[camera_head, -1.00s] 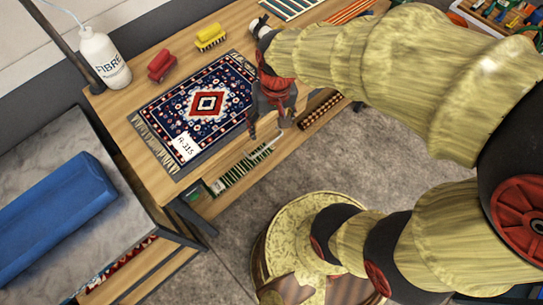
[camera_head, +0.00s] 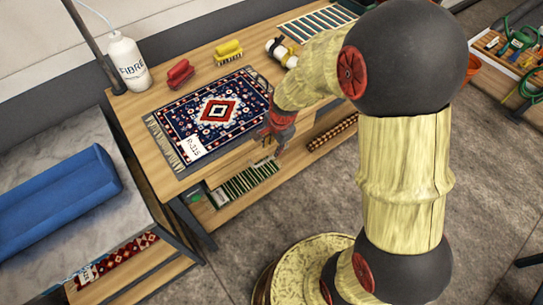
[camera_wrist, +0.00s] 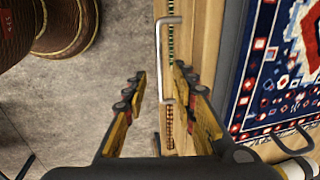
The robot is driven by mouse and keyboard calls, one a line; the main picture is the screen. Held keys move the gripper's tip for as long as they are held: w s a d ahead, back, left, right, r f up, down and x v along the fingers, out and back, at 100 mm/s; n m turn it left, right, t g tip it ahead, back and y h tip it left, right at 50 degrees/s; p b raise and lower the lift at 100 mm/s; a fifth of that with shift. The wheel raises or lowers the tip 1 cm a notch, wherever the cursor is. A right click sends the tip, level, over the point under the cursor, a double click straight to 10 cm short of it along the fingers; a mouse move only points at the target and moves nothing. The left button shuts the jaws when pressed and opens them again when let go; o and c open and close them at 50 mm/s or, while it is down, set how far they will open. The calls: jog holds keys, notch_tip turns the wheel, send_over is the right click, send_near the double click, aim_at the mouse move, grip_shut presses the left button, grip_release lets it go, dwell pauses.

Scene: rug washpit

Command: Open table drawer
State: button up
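The wooden table (camera_head: 160,98) has a drawer along its front edge with a slim metal bar handle (camera_head: 263,161). In the wrist view the handle (camera_wrist: 159,60) runs lengthwise in front of the wooden front edge (camera_wrist: 205,45), its near end reaching toward the fingertips. My gripper (camera_head: 273,143) is at the table's front edge, close to the handle. In the wrist view my gripper (camera_wrist: 160,88) is open, one finger on each side of the handle's line, with nothing held. Whether a finger touches the handle cannot be told. The drawer shows no clear gap.
A patterned rug (camera_head: 212,112) with a tag lies on the tabletop. A red brush (camera_head: 179,73), a yellow brush (camera_head: 228,51) and a white bottle (camera_head: 128,65) stand behind it. A lower shelf holds striped items (camera_head: 245,182). A marble-topped bench (camera_head: 135,185) stands left. Grey floor is open in front.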

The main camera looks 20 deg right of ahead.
aim_at(270, 158)
jog(key=f+b, duration=0.1)
jog(key=f, duration=0.1)
jog(key=w+f+b, duration=0.1)
jog(key=f, duration=0.4)
jog(key=shift+w+a+f+b, duration=0.15)
jog(key=shift+a+b, duration=0.1)
jog(key=shift+b, duration=0.15)
jog(key=shift+c, duration=0.7)
grip_shut()
